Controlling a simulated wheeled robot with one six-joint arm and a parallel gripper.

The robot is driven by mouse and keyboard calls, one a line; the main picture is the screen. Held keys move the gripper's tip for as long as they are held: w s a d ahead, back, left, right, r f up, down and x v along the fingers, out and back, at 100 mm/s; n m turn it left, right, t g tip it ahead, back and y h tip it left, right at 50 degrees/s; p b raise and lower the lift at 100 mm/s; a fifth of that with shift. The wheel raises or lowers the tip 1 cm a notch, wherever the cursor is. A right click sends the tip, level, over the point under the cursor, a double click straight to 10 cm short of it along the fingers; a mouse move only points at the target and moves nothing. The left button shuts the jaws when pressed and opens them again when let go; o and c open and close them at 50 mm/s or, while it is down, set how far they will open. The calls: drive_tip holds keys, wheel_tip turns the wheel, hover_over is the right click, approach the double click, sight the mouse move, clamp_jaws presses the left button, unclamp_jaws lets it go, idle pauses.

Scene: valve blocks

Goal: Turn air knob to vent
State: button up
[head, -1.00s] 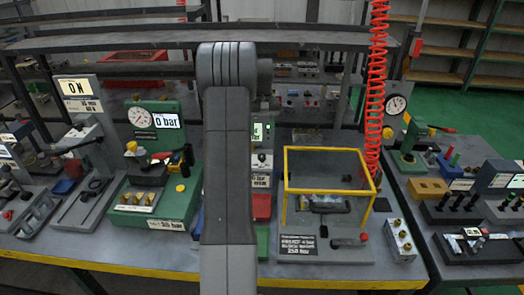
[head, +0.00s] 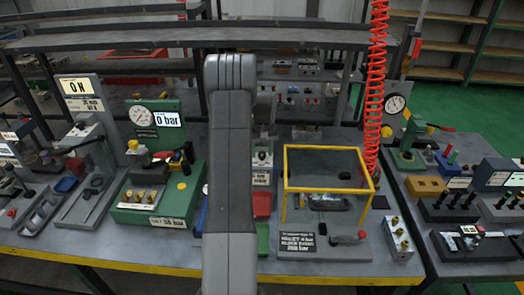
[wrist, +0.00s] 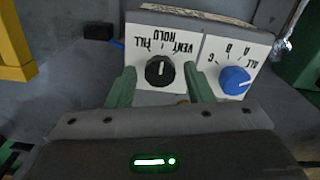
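In the wrist view a black knob (wrist: 160,71) with a white pointer line sits on a white panel (wrist: 158,35) with upside-down labels FILL, HOLD and VENT. The pointer line points up in the picture, toward the labels; I cannot tell exactly which one it meets. My gripper (wrist: 160,82) is open, with one green finger on each side of the knob. Gaps show between the fingers and the knob. In the head view my arm hides the gripper, and I cannot make out the air knob there.
A blue knob (wrist: 234,80) on a lettered panel is close to the right finger. A yellow-framed clear box (head: 327,170) stands right of my arm. A green gauge unit (head: 160,190) stands left of it. A red coiled hose (head: 376,90) hangs at the right.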

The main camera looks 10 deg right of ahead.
drive_tip(key=c, duration=0.8)
drive_tip(key=shift+o, duration=0.2)
drive_tip(key=shift+m, duration=0.4)
drive_tip(key=m+b, duration=0.2)
drive_tip(key=m, duration=0.1)
drive_tip(key=shift+m, duration=0.4)
drive_tip(key=shift+w+r+m+b, duration=0.1)
drive_tip(key=shift+m+b, duration=0.5)
drive_tip(key=shift+m, duration=1.6)
drive_tip(key=o, duration=1)
